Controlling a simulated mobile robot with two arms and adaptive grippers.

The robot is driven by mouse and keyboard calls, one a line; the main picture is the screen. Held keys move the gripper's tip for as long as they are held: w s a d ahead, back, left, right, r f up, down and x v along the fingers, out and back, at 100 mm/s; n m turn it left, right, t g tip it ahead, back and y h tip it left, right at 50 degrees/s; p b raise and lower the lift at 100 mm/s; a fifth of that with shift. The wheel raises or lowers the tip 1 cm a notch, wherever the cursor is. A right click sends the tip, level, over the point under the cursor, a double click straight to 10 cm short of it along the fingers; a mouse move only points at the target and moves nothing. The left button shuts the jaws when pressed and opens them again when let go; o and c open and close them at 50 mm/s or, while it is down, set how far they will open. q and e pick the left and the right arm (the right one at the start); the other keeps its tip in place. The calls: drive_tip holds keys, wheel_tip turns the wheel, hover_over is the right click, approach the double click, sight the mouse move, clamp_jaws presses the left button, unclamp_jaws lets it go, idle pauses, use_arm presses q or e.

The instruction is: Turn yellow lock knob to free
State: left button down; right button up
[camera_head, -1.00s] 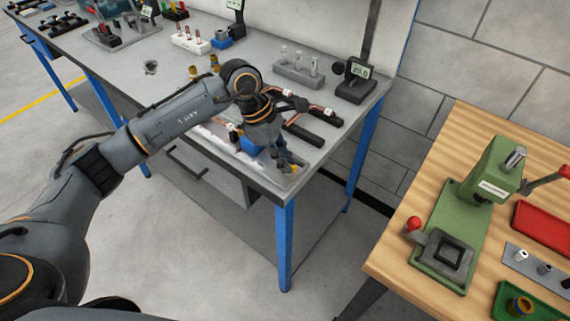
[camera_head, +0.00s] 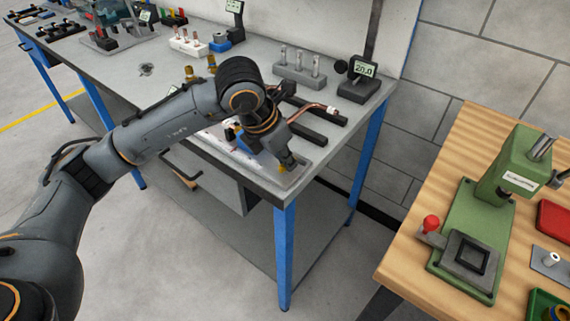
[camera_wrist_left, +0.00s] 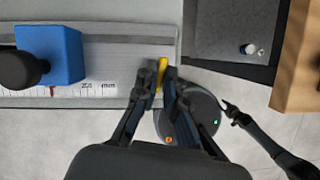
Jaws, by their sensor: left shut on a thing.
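The yellow lock knob (camera_wrist_left: 162,72) sits near the right end of a grey measuring rail (camera_wrist_left: 118,62) in the left wrist view. My left gripper (camera_wrist_left: 161,86) is shut on the knob, with one dark finger on each side of it. In the head view the left gripper (camera_head: 286,163) reaches down at the bench's front corner, and only a bit of yellow shows by its fingertips. A blue block (camera_wrist_left: 60,52) with a black round knob (camera_wrist_left: 18,70) sits on the rail to the left. A dark, forked part (camera_wrist_left: 230,112) at the right looks like my right gripper; its opening is unclear.
A copper tube (camera_head: 312,110) lies on black supports behind the gripper. A digital readout (camera_head: 362,72) and a grey block with upright pins (camera_head: 300,66) stand further back. A wooden table (camera_head: 405,240) with a green press (camera_head: 475,240) stands at the right, across a gap.

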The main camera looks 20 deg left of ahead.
use_arm(q)
drive_tip(key=shift+n+t+y+b, duration=0.35)
drive_tip(key=shift+n+b, duration=0.4)
drive_tip(key=shift+n, duration=0.55)
drive_tip(key=c, duration=1.4)
unclamp_jaws()
drive_tip(key=shift+c, duration=0.2)
drive_tip(key=v, duration=1.2)
drive_tip(key=shift+d, duration=0.15)
